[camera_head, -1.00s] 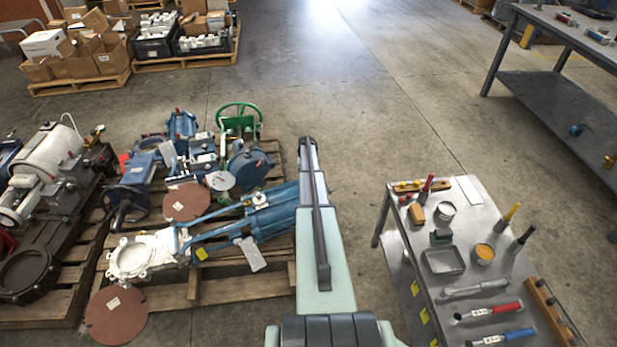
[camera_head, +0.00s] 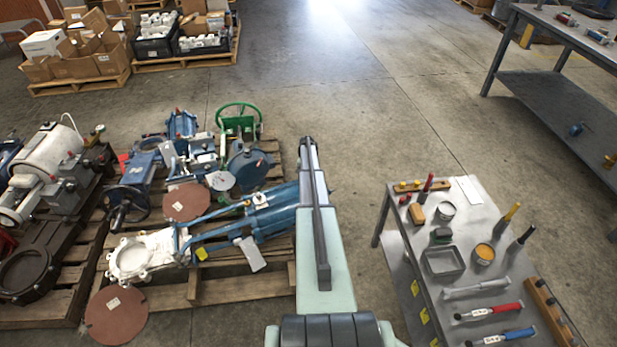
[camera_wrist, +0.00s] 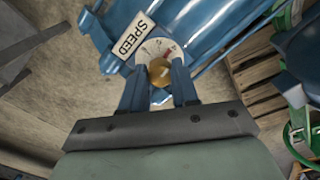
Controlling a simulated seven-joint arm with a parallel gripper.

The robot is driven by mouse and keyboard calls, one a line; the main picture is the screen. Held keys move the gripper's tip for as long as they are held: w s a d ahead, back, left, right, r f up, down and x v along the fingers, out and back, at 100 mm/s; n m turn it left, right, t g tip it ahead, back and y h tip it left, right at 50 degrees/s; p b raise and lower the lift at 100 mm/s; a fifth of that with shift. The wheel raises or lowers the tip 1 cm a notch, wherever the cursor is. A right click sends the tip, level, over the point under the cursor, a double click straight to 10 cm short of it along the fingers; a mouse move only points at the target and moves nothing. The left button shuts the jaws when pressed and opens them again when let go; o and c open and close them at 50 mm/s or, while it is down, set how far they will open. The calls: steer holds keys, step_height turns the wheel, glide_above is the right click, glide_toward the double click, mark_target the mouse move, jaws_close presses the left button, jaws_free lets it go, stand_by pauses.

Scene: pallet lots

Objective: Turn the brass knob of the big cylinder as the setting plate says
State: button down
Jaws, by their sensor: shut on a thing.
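The brass knob (camera_wrist: 160,71) sits on a white dial with numbers and a red mark (camera_wrist: 160,48), on the end of the big blue cylinder (camera_wrist: 215,25). A white label reading SPEED (camera_wrist: 131,36) is beside the dial. My gripper (camera_wrist: 159,80) is shut on the knob, one finger on each side, in the wrist view. In the head view the big blue cylinder (camera_head: 272,212) lies on a pallet, and my arm hides its right end, the knob and my gripper. A pale tag (camera_head: 250,254) hangs below the cylinder; its text is too small to read.
The wooden pallet (camera_head: 200,293) carries several other valves and a green handwheel (camera_head: 239,117). A steel cart (camera_head: 412,262) with tools and small trays stands to the right. Open concrete floor lies beyond my arm. Boxes on pallets stand at the back left.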

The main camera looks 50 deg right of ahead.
steer(key=shift+m, duration=0.8)
steer(key=c, duration=0.8)
jaws_free()
steer(key=shift+c, duration=0.2)
step_height(320, 180, up, 14)
steer(key=shift+a, duration=0.2)
steer(key=shift+w+f+n, duration=0.1)
steer(key=shift+n, duration=0.2)
